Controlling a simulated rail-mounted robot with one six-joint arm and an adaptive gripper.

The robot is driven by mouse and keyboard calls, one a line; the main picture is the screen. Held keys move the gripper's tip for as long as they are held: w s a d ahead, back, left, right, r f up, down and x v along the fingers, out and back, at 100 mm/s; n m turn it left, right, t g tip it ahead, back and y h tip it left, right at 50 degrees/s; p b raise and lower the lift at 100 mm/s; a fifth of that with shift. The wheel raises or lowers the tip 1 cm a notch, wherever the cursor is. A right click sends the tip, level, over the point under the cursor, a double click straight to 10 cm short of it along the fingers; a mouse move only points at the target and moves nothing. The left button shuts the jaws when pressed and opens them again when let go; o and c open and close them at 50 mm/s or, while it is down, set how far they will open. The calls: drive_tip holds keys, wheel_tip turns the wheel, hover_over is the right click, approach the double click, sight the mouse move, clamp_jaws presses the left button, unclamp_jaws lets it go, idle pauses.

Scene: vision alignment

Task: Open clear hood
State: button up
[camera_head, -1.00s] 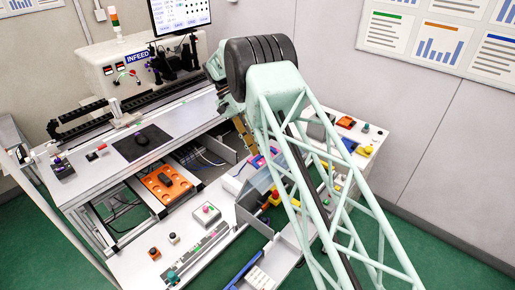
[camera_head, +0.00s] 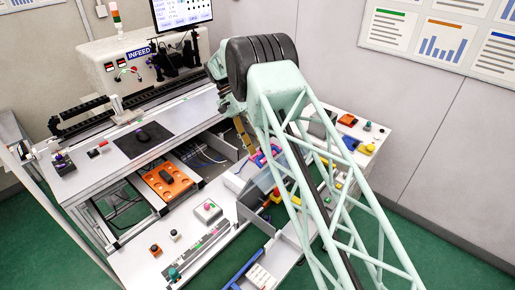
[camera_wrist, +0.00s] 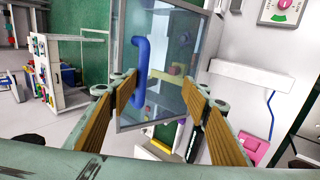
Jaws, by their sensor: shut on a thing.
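The clear hood (camera_wrist: 178,60) is a see-through, grey-framed panel with a blue handle (camera_wrist: 142,60), in the upper middle of the wrist view. My gripper (camera_wrist: 165,95) shows as two brown-padded fingers, one on each side of the panel's lower part, with the handle near the left finger. I take it to be shut on the hood; the contact itself is not clear.
A white bench (camera_head: 125,262) carries buttons and a small control box (camera_head: 208,211). An orange tray (camera_head: 168,180) lies left of the hood. The infeed machine (camera_head: 120,75) stands at the back left. In the wrist view a pink item (camera_wrist: 255,146) lies at right.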

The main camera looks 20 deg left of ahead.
drive_tip(key=shift+a+f, duration=0.1)
drive_tip(key=shift+f, duration=0.2)
drive_tip(key=shift+c, duration=0.2)
drive_tip(key=shift+w+a+r, duration=0.1)
drive_tip(key=shift+a+r, duration=0.25)
drive_tip(key=shift+r, duration=0.15)
drive_tip(key=c, duration=0.4)
drive_tip(key=shift+o, duration=0.2)
drive_tip(key=v, duration=0.6)
drive_tip(key=shift+r, duration=0.35)
